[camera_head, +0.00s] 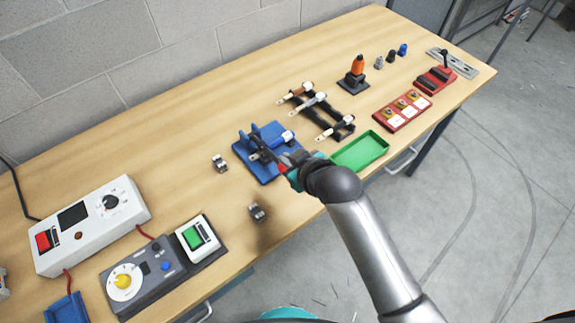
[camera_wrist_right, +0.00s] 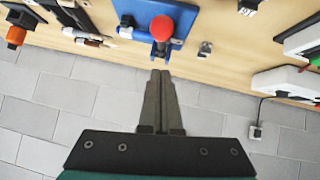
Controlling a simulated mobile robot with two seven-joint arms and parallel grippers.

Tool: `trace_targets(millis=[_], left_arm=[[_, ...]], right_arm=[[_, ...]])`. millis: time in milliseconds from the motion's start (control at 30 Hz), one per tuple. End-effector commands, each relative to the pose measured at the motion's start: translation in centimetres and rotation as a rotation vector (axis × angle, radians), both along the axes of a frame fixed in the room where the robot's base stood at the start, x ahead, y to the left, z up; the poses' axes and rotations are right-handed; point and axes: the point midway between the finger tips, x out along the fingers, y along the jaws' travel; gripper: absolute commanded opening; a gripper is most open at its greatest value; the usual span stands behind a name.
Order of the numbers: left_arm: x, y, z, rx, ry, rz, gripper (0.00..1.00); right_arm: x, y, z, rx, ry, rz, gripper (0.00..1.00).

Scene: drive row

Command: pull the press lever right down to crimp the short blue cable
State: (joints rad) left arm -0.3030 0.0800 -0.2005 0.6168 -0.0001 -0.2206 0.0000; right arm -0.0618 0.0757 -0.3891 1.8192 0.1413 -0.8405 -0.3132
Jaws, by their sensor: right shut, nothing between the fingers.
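The press (camera_head: 245,150) is a blue stand with upright posts on a blue base, at the middle of the bench. Its dark lever (camera_head: 266,155) points toward the bench's front edge and ends in a red knob (camera_head: 282,168). In the right wrist view the red knob (camera_wrist_right: 172,22) is large, just beyond the fingertips. My right gripper (camera_head: 286,163) is shut and empty, right by the knob; I cannot tell whether it touches. The short blue cable (camera_head: 281,138) lies across the press; its end shows in the wrist view (camera_wrist_right: 125,22). My left gripper is not in view.
Small metal clips (camera_head: 220,162) (camera_head: 257,211) lie left of and in front of the press. A rack with cables (camera_head: 322,107) and a green tray (camera_head: 361,151) are to the right. A white tester (camera_head: 90,225) and a grey control box (camera_head: 150,275) stand at the left.

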Motion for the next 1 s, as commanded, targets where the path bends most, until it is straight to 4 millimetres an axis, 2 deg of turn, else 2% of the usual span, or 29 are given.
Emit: trace_targets(millis=[100, 300, 800, 1000], left_arm=[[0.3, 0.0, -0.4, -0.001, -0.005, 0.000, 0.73], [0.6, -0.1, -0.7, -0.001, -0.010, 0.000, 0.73], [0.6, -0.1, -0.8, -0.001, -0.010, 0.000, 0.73], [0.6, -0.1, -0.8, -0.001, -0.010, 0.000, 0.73]], right_arm=[[0.6, 0.1, -1.8, -0.002, 0.002, 0.000, 0.00], [0.9, -0.1, -3.7, -0.001, 0.000, 0.001, 0.00], [1.0, -0.1, -4.3, -0.001, -0.001, 0.000, 0.00], [0.3, -0.6, -6.8, -0.005, 0.003, 0.001, 0.00]])
